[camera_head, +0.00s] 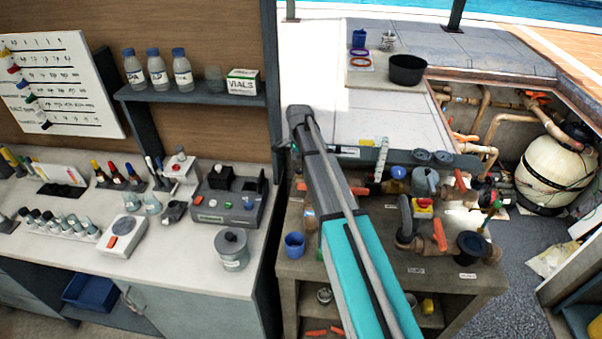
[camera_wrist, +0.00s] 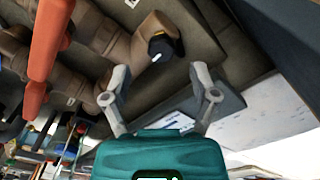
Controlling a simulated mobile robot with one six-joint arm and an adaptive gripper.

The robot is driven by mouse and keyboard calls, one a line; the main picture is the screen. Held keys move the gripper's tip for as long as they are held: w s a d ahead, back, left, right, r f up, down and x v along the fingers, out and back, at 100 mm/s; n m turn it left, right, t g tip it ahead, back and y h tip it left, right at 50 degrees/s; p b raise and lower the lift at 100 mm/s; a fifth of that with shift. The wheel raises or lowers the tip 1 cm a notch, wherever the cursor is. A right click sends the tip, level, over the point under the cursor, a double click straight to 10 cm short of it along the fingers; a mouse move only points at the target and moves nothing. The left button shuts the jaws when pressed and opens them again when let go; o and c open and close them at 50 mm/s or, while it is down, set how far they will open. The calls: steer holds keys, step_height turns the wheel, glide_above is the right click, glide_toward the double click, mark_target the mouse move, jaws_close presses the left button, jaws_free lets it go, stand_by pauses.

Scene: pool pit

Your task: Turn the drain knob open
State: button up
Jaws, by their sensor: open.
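In the wrist view a black knob (camera_wrist: 164,46) with a white mark sits on the end of a brown pipe fitting (camera_wrist: 150,30). It may be the drain knob; I read no label on it. My gripper (camera_wrist: 160,72) has its two grey fingers spread, with nothing between them. The knob shows beyond the fingertips, roughly centred between them, apart from both. In the head view my arm crosses the middle of the picture, and the gripper and this knob cannot be made out.
An orange valve handle (camera_wrist: 45,50) is left of the fingers in the wrist view. In the head view the bench (camera_head: 345,265) carries pipes, an orange handle (camera_head: 440,235), a red button on yellow (camera_head: 424,205) and a blue cup (camera_head: 294,245). A lab counter (camera_head: 180,275) stands left.

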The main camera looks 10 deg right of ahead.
mark_target(299, 169)
steer(key=shift+f+b, duration=1.45)
steer(key=shift+f, duration=0.3)
